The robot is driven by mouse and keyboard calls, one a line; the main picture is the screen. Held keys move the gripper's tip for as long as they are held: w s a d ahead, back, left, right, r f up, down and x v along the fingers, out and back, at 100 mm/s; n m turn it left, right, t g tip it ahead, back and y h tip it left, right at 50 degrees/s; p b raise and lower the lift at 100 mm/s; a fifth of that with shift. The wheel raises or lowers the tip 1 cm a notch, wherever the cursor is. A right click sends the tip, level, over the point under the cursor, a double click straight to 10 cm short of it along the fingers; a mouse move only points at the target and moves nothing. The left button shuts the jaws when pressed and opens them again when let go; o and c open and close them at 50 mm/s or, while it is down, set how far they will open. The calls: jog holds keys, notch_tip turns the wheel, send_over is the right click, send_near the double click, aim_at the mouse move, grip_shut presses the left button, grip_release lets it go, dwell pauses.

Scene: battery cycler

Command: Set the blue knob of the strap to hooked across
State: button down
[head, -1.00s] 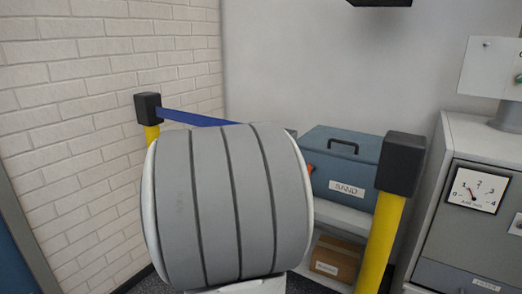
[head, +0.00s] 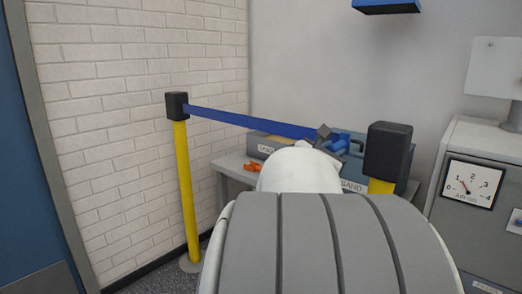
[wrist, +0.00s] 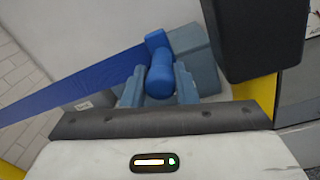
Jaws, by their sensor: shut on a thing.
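The blue strap (head: 245,120) runs from the black head of the left yellow post (head: 177,105) towards the right post's black head (head: 388,150). Its blue knob (head: 341,143) is at the strap's right end, a little left of that head. In the wrist view the knob (wrist: 160,78) sits between the two fingers of my gripper (wrist: 159,88), which is shut on it. The right post's head (wrist: 262,38) is close on the right there, with a gap visible beside the knob. My arm hides most of the right post in the head view.
Behind the strap is a low bench (head: 232,165) with a box labelled SAND (head: 354,186) and an orange thing (head: 255,168). A grey cabinet with a dial (head: 470,184) stands at right. A brick wall (head: 110,130) is at left.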

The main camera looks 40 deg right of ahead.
jog(key=shift+s, duration=0.15)
jog(key=c, duration=1.2)
grip_release()
jog(key=shift+o, duration=0.2)
